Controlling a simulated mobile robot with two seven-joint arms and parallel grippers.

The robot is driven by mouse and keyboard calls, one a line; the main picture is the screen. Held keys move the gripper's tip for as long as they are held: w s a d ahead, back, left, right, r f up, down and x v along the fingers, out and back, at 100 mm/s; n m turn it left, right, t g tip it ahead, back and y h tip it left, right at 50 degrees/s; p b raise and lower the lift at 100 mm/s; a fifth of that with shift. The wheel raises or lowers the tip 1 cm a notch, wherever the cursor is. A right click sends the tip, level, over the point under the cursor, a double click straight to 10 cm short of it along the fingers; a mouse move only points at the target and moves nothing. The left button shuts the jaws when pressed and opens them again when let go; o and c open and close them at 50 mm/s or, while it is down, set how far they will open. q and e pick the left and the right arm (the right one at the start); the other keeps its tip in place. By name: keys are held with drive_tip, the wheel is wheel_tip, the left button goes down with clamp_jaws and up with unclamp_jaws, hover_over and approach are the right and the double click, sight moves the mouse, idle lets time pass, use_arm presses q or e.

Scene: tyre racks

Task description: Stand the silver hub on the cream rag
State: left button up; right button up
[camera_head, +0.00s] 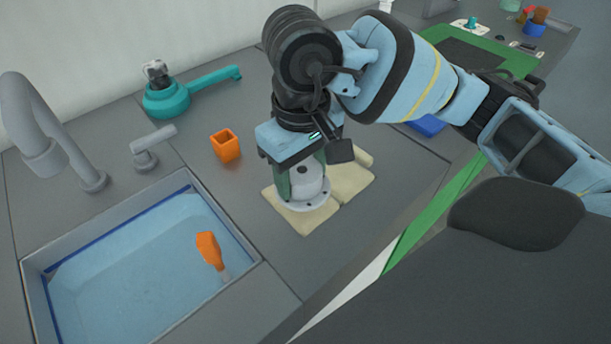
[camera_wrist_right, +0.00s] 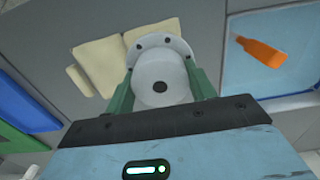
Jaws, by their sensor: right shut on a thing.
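The silver hub (camera_head: 309,187) is upright, flange down, on or just above the cream rag (camera_head: 300,222) on the grey worktop. Part of the hub's flange lies over the rag in the head view; I cannot tell for sure whether it touches. My right gripper (camera_head: 301,178) comes down from above with its green fingers on either side of the hub, shut on it. In the right wrist view the hub (camera_wrist_right: 160,80) sits between the two fingers (camera_wrist_right: 161,92), and the rag (camera_wrist_right: 103,65) shows to its left. My left gripper is not in view.
A sink (camera_head: 140,270) with an orange-handled tool (camera_head: 208,249) in it lies at the left. An orange cup (camera_head: 226,146), a teal tool (camera_head: 170,98) and a grey tap (camera_head: 40,130) stand behind. The worktop right of the sink is mostly clear.

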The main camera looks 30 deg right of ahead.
sight(305, 178)
drive_tip(key=shift+w+d, duration=0.2)
drive_tip(key=f, duration=0.3)
drive_tip(key=shift+w+d+f, duration=0.2)
drive_tip(key=shift+w+d, duration=0.1)
drive_tip(key=shift+d, duration=0.05)
drive_tip(key=shift+f, duration=0.1)
drive_tip(key=shift+f, duration=0.1)
drive_tip(key=shift+f, duration=0.15)
drive_tip(key=o, duration=1.2)
drive_tip(key=shift+r, duration=0.2)
drive_tip(key=shift+r+p, duration=0.25)
drive_tip(key=shift+p, duration=0.05)
wheel_tip(305, 178, up, 12)
drive_tip(key=shift+f+p, duration=0.2)
drive_tip(key=shift+p, duration=0.2)
